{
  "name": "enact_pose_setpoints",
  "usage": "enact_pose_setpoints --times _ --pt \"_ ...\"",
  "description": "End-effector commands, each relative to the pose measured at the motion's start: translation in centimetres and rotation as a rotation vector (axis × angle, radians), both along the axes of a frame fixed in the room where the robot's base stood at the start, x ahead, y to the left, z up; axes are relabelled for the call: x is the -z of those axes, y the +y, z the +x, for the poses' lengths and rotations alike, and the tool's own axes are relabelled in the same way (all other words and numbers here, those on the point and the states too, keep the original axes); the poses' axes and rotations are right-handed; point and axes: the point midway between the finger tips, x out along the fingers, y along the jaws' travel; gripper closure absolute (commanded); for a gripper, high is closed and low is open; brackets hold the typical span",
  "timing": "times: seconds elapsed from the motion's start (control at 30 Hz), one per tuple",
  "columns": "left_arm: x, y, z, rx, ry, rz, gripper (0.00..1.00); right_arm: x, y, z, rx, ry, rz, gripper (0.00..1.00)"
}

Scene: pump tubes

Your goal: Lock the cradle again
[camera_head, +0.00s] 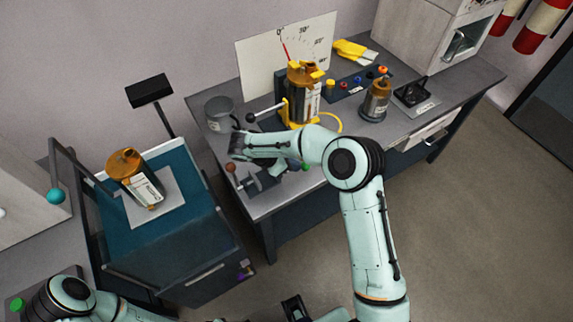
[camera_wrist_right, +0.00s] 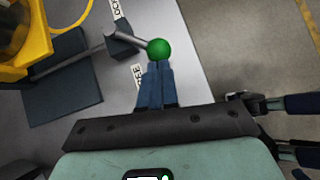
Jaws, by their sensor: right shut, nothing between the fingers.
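The yellow cradle (camera_head: 287,115) stands on the bench and holds an upright amber pump tube (camera_head: 305,80). Its lock lever ends in a green knob (camera_wrist_right: 160,47), which also shows under my right forearm in the head view (camera_head: 306,167). The lever runs from a dark block (camera_wrist_right: 121,40) and lies between two white labels; the lower seems to read FREE, the upper is cut off. My right gripper (camera_wrist_right: 159,64) is shut and empty, its fingertips right at the knob's lower side; contact is unclear. In the head view my forearm mostly hides this hand. My left gripper is out of view.
A dial board (camera_head: 262,60) behind the cradle has a red needle near 0°. A black-knobbed lever (camera_head: 250,117) and a grey mug (camera_head: 219,112) are left of the cradle.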

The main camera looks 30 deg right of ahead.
Motion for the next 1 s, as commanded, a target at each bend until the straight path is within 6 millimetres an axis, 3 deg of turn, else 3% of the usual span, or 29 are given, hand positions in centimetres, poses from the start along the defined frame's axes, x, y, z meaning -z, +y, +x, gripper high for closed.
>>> enact_pose_setpoints --times 1.0 --pt "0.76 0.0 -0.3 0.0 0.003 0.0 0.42 0.01 -0.59 -0.96 -0.12 0.0 -0.001 1.0"
